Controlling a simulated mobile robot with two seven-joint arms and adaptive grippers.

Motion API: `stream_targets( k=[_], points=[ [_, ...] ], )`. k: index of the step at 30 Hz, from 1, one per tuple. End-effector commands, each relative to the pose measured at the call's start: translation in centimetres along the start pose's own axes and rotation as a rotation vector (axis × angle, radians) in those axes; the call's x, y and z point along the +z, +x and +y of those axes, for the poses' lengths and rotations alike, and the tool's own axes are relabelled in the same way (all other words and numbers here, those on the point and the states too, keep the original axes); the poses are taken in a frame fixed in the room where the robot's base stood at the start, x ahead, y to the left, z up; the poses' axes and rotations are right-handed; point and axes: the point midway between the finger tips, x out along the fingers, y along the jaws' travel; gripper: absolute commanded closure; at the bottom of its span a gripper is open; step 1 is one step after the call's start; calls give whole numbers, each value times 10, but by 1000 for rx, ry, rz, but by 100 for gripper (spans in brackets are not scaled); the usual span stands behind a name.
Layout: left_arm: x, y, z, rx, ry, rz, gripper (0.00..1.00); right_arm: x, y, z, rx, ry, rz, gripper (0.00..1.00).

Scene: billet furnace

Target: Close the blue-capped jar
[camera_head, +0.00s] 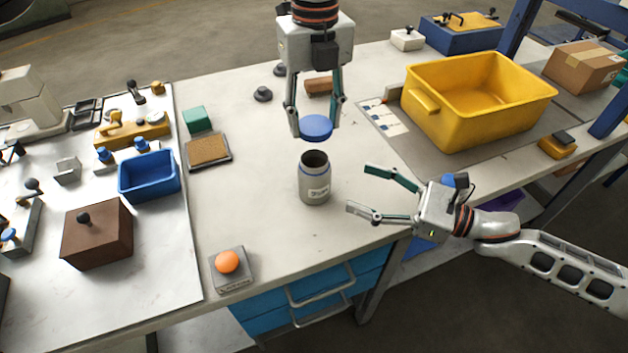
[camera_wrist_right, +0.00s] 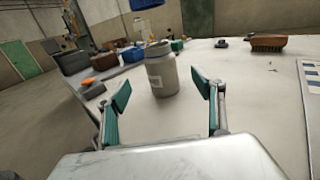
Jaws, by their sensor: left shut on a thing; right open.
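The grey jar (camera_head: 314,184) stands upright and uncapped on the table, its dark mouth facing up and a white label on its side. It also shows in the right wrist view (camera_wrist_right: 162,72), beyond the fingers. My left gripper (camera_head: 319,123) points down and is shut on the blue cap (camera_head: 316,127). The cap is held above the jar's mouth, apart from it. My right gripper (camera_head: 357,190) is open and empty, to the right of the jar, its fingers pointing towards it. The jar lies in line with the gap between those fingers in the right wrist view (camera_wrist_right: 166,92).
An orange button box (camera_head: 229,270) sits at the front edge. A green block (camera_head: 197,119) and a cork-topped block (camera_head: 208,151) are left of the jar. A yellow bin (camera_head: 470,130) stands right. A brown brush (camera_head: 318,86) lies behind the left gripper. The table around the jar is clear.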

Motion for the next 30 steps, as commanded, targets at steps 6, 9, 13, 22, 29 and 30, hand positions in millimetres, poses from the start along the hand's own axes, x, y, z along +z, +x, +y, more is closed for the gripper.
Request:
stream_targets(
  k=[6, 9, 13, 22, 29, 30],
  points=[
    [0, 0, 0, 0, 1, 0, 66, 1, 28, 0, 1, -1, -3, 32],
    [0, 0, 0, 0, 1, 0, 66, 2, 46, -1, 1, -1, -3, 32],
    [0, 0, 0, 0, 1, 0, 66, 1, 69, 0, 2, 0, -3, 32],
    [0, 0, 0, 0, 1, 0, 66, 0, 109, 0, 0, 1, -1, 32],
    [0, 0, 0, 0, 1, 0, 66, 0, 118, 0, 1, 0, 0, 32],
    [0, 0, 0, 0, 1, 0, 66, 0, 118, 0, 0, 0, 0, 32]
  ],
)
